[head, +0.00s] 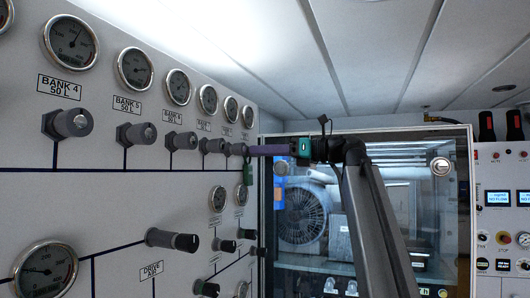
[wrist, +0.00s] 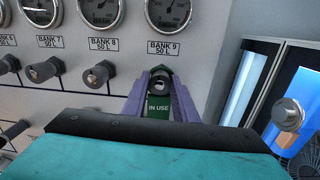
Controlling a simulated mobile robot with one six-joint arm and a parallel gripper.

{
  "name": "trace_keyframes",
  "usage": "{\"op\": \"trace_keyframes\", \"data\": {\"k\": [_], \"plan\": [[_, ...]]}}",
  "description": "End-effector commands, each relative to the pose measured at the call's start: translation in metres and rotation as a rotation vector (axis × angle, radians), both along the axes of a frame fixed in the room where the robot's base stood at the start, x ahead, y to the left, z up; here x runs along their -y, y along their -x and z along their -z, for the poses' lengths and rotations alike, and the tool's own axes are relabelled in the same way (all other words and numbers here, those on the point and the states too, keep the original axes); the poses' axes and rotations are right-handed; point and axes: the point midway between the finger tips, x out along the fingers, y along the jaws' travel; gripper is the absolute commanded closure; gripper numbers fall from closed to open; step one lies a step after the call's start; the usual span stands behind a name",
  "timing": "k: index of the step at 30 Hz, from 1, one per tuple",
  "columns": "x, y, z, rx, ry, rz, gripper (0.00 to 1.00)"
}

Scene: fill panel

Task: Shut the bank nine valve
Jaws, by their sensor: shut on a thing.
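In the wrist view the BANK 9 label (wrist: 164,48) is on the grey panel, with the bank nine valve knob (wrist: 160,80) below it. A green IN USE tag (wrist: 159,107) hangs at this knob. My gripper (wrist: 161,90) has its two purple fingers on either side of the knob and is shut on it. In the head view my gripper (head: 252,150) reaches in from the right to the far end of the upper valve row. The green tag (head: 249,172) hangs just below the fingers. The fingers partly hide the knob there.
The BANK 8 knob (wrist: 96,77) is close left of my gripper. Other knobs and round gauges line the panel (head: 110,210). A glass-fronted cabinet (head: 385,250) with a fan stands right of the panel; its round knob (wrist: 288,114) is right of my gripper.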

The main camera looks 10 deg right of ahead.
Motion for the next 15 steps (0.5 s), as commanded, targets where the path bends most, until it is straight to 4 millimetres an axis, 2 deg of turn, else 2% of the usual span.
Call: {"op": "trace_keyframes", "data": {"k": [6,15], "plan": [[-0.0009,0.0005,0.0021,-0.11,-0.07,-0.004,0.97],[-0.0009,0.0004,0.0024,-0.17,-0.109,-0.004,0.97]]}}
